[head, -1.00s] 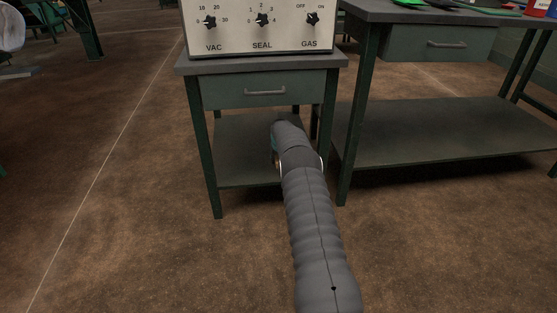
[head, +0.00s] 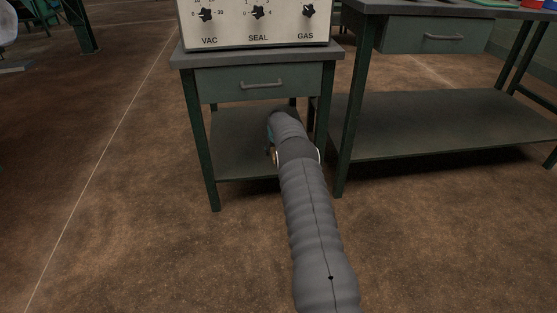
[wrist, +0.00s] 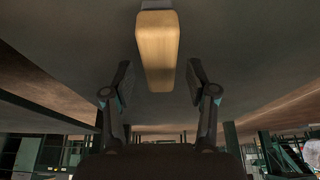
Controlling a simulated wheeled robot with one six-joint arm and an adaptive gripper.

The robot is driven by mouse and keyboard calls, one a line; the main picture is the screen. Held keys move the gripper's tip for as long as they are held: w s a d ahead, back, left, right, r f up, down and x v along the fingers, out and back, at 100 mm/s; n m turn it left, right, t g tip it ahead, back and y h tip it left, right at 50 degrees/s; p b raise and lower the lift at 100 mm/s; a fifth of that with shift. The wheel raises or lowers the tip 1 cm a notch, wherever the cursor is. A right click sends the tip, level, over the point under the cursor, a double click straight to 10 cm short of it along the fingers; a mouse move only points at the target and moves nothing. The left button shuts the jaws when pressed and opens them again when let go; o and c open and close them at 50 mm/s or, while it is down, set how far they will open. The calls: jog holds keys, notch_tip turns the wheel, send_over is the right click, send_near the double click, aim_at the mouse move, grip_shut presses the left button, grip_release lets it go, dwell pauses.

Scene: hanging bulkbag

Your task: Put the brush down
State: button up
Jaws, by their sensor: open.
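In the wrist view, a pale wooden block-like piece (wrist: 158,45), which looks like the brush, lies against a flat grey surface, with a grey part at its top end. My gripper (wrist: 160,82) is open, with one finger on each side of the wooden piece and a visible gap to each. In the head view my arm reaches under the drawer of the small green table, over its lower shelf (head: 238,150).
The small table (head: 258,85) bears a control box (head: 255,25) with knobs. A larger workbench (head: 435,120) with a low shelf stands close on the right. A table leg (head: 210,160) stands left of my arm. Open brown floor lies in front and left.

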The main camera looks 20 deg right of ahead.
jog(key=v, duration=0.3)
jog(key=shift+s+a, duration=0.1)
jog(key=shift+s, duration=0.2)
jog(key=s+a, duration=0.3)
jog(key=s, duration=0.8)
jog(key=s+a+r, duration=0.4)
jog(key=s+r, duration=0.1)
jog(key=r, duration=0.4)
jog(key=s+a+r+n, duration=0.1)
jog(key=s+a+r, duration=0.4)
jog(key=r, duration=0.4)
jog(key=s+a+r, duration=0.4)
jog(key=s+r, duration=0.1)
jog(key=r, duration=0.4)
jog(key=s+a+r+n+t, duration=0.1)
jog(key=s+a+r, duration=0.25)
jog(key=s, duration=0.35)
jog(key=s+a+r, duration=0.2)
jog(key=s+r, duration=0.2)
jog(key=s, duration=0.4)
jog(key=s+a+f+n+y, duration=0.1)
jog(key=s+a, duration=0.2)
jog(key=s, duration=1.3)
jog(key=shift+a, duration=0.2)
